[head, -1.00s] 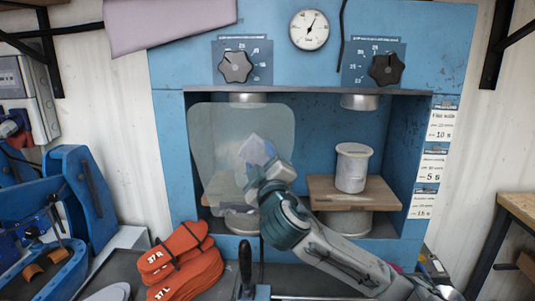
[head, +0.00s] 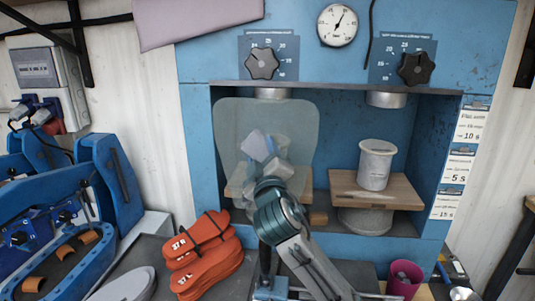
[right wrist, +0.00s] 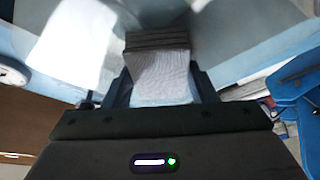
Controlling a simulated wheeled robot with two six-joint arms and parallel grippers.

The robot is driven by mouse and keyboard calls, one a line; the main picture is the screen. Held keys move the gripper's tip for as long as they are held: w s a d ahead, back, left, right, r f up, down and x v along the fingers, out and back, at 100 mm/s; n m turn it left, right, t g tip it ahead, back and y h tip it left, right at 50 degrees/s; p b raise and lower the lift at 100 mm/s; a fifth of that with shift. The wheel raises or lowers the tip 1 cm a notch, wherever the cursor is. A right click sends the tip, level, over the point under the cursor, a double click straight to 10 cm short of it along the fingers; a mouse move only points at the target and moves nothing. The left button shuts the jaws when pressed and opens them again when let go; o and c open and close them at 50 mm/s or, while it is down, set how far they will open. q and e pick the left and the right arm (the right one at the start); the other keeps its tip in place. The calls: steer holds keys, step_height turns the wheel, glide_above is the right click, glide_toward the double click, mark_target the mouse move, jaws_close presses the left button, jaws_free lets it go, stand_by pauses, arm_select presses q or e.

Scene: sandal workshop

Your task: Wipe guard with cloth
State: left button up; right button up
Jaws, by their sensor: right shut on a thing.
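The guard (head: 295,125) is a clear, slightly cloudy panel with rounded corners. It stands upright in front of the left bay of the blue press. My right gripper (head: 264,158) is in front of the guard's left-middle part, shut on a pale grey-lavender cloth (head: 252,143). The cloth (right wrist: 160,78) also shows between the fingers in the right wrist view. It overlaps the guard in the head view; I cannot tell whether it touches. My left gripper is not in view.
A metal cup (head: 376,165) stands on a wooden board (head: 398,195) in the right bay. Orange sandal soles (head: 205,262) lie stacked at front left. Blue machines (head: 105,190) stand at far left. A dark red cup (head: 405,278) stands at front right.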

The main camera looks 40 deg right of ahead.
mark_target(250, 146)
steer(key=shift+w+a+p, duration=0.35)
steer(key=shift+w+a, duration=0.65)
steer(key=shift+w, duration=0.2)
steer(key=shift+w+a+p, duration=0.35)
steer(key=shift+w+a, duration=0.8)
steer(key=shift+w, duration=0.1)
steer(key=shift+d+r+p, duration=0.1)
steer(key=shift+r+p, duration=0.8)
steer(key=shift+r, duration=0.1)
steer(key=shift+s+d+f, duration=0.15)
steer(key=shift+s+d, duration=1)
steer(key=shift+s, duration=0.25)
steer(key=shift+s+d, duration=1.05)
steer(key=shift+s, duration=0.2)
steer(key=shift+s+d+b, duration=0.4)
steer(key=shift+s+d, duration=0.75)
steer(key=shift+s, duration=0.2)
steer(key=shift+s+d+f+b, duration=0.1)
steer(key=shift+s+d+b, duration=0.2)
steer(key=shift+s, duration=0.05)
steer(key=shift+s+d+b, duration=0.35)
steer(key=shift+s+d, duration=0.4)
steer(key=shift+s, duration=0.15)
